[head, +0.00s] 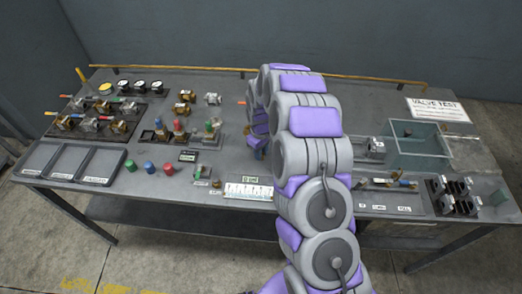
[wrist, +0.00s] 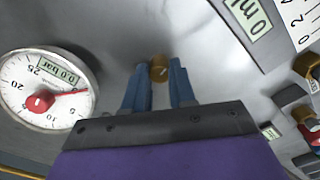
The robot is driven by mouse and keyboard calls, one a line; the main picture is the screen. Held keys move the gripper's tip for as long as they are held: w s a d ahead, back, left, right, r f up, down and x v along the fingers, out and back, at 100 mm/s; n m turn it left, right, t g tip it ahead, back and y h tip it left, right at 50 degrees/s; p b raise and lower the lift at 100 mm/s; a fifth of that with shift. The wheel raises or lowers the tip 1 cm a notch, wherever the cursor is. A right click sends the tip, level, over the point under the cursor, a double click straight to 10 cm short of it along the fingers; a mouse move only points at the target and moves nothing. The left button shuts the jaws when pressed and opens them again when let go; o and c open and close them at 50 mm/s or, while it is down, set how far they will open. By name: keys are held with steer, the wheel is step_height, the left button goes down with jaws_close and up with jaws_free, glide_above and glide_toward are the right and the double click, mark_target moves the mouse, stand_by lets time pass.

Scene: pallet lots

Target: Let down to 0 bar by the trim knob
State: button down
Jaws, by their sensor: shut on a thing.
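The brass trim knob (wrist: 158,68) sits between the blue fingertips of my gripper (wrist: 159,76) in the wrist view, and the gripper is shut on it. A round white gauge (wrist: 46,90) with a red hub is at the left of that view. Its small display (wrist: 58,71) appears to read 0.0 bar, and its red needle points right, near the low end of the scale. In the head view my gripper (head: 257,149) is down at the middle of the bench; my arm hides the gauge there.
A labelled plate (wrist: 248,28) and brass fittings (wrist: 307,66) lie to the right in the wrist view. In the head view, valves (head: 178,125) stand left of my arm, empty trays (head: 75,162) lie far left, and a clear tank (head: 420,148) stands right.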

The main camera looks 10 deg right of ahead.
steer(key=shift+m+p, duration=0.45)
steer(key=shift+m, duration=0.25)
steer(key=c, duration=0.9)
jaws_free()
step_height(320, 180, up, 17)
steer(key=p, duration=0.2)
steer(key=shift+r+p, duration=0.15)
steer(key=shift+p, duration=0.15)
